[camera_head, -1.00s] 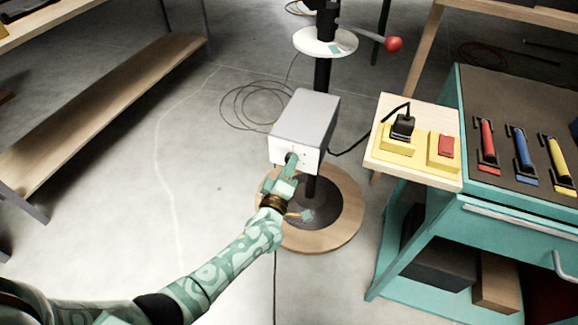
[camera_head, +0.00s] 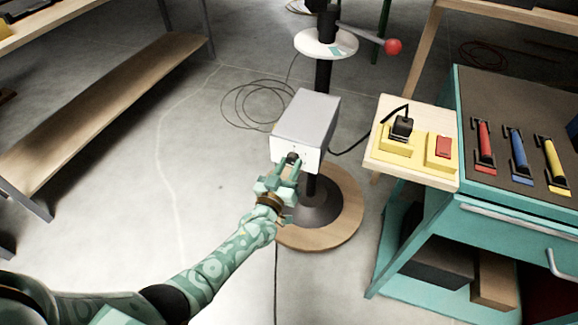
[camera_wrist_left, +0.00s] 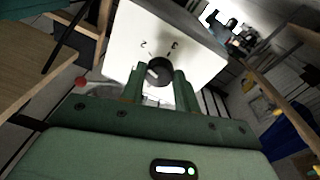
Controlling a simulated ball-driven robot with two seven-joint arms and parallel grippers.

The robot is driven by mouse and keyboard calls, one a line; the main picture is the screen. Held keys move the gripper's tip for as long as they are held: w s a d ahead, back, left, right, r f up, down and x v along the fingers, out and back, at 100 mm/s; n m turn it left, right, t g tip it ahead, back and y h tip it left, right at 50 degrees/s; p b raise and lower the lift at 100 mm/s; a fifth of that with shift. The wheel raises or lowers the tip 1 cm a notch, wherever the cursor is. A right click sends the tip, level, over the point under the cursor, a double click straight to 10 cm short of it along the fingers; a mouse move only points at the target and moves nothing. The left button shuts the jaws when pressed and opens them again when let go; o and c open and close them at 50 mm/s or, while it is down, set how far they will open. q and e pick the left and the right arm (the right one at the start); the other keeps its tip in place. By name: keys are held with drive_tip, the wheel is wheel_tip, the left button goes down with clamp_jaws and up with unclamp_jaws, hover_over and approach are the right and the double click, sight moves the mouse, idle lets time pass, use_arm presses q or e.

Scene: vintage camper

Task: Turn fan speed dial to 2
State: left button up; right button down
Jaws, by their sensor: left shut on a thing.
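The fan speed dial (camera_wrist_left: 158,72) is a black round knob on the white front face of a grey box (camera_head: 308,118). In the left wrist view the face shows the marks "2" and "3" above the knob, with the picture tilted. The knob carries a pale pointer line, and its exact setting is hard to read. My left gripper (camera_head: 288,168) is at the front of the box, with its two green fingers (camera_wrist_left: 157,85) on either side of the dial, shut on it. In the head view the fingers partly cover the dial. My right gripper is not in view.
The box is on a black post with a round wooden base (camera_head: 340,225). A wooden board (camera_head: 385,172) with a black plug and a red switch (camera_head: 442,147) is at right, beside a teal cabinet (camera_head: 480,205). Open floor lies left, with a wooden bench (camera_head: 100,105).

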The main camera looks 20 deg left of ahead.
use_arm(q)
drive_tip(key=shift+f+m, duration=0.15)
drive_tip(key=shift+m, duration=0.95)
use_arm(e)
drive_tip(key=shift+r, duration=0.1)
use_arm(q)
drive_tip(key=o, duration=1)
drive_tip(key=shift+s, duration=0.1)
drive_tip(key=shift+s+p, duration=0.3)
drive_tip(key=shift+p, duration=0.05)
drive_tip(key=s+p, duration=0.1)
drive_tip(key=s, duration=0.4)
drive_tip(key=s+a+f+p, duration=0.1)
drive_tip(key=s, duration=0.4)
drive_tip(key=s+p, duration=0.2)
drive_tip(key=s, duration=0.3)
drive_tip(key=shift+s+a+f, duration=0.15)
drive_tip(key=shift+s+a, duration=0.05)
drive_tip(key=shift+s, duration=0.05)
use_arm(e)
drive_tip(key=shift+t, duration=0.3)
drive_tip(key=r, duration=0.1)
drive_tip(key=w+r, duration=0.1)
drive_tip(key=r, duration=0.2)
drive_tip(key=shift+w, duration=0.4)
